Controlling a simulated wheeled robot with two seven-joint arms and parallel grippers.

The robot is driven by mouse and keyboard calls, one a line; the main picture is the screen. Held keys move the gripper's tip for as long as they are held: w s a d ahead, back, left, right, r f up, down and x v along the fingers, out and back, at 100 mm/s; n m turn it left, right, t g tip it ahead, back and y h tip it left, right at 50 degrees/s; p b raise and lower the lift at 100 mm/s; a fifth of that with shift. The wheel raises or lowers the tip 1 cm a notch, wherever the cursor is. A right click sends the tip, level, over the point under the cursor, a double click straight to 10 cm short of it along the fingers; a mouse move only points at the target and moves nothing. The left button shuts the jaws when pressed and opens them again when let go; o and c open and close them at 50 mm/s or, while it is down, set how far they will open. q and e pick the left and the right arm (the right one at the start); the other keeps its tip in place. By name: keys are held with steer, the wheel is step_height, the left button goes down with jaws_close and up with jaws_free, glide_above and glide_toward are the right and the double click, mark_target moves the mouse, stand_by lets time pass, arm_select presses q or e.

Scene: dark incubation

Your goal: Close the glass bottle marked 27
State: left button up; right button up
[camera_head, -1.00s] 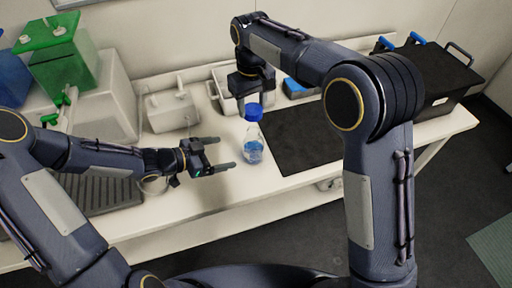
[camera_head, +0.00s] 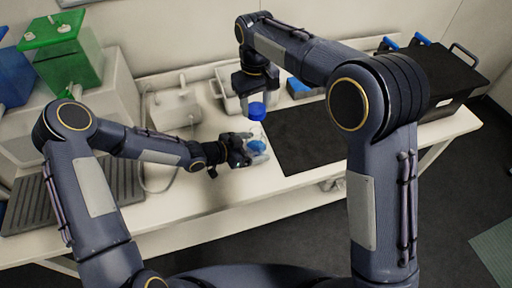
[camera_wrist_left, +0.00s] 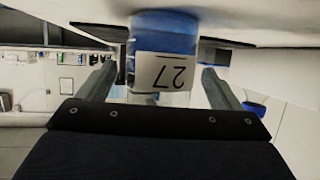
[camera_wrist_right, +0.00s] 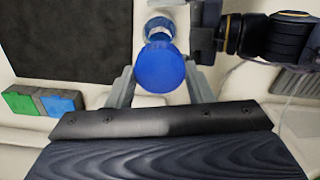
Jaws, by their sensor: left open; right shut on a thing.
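The glass bottle (camera_head: 257,147) holds blue liquid and stands upright on the bench, with its neck partly hidden. Its label marked 27 (camera_wrist_left: 163,72) faces my left wrist camera and reads upside down there. My left gripper (camera_head: 254,150) is open, with one finger on each side of the bottle; contact cannot be told. My right gripper (camera_wrist_right: 158,82) is shut on the blue cap (camera_wrist_right: 160,68), which also shows in the head view (camera_head: 257,111). The cap is above the bottle, apart from its neck. The bottle top (camera_wrist_right: 159,28) shows beyond the cap in the right wrist view.
A black mat (camera_head: 305,138) lies right of the bottle. A pale rack (camera_head: 228,100) and a white device (camera_head: 176,108) stand behind. A black case (camera_head: 440,78) is at the far right, green and blue blocks (camera_wrist_right: 40,102) near the mat.

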arm_select(q)
steer(key=shift+w+d, duration=0.1)
steer(key=shift+d, duration=0.1)
steer(key=c, duration=1.5)
arm_select(e)
steer(key=shift+f, duration=2.5)
steer(key=shift+f, duration=0.85)
steer(key=shift+f, duration=0.55)
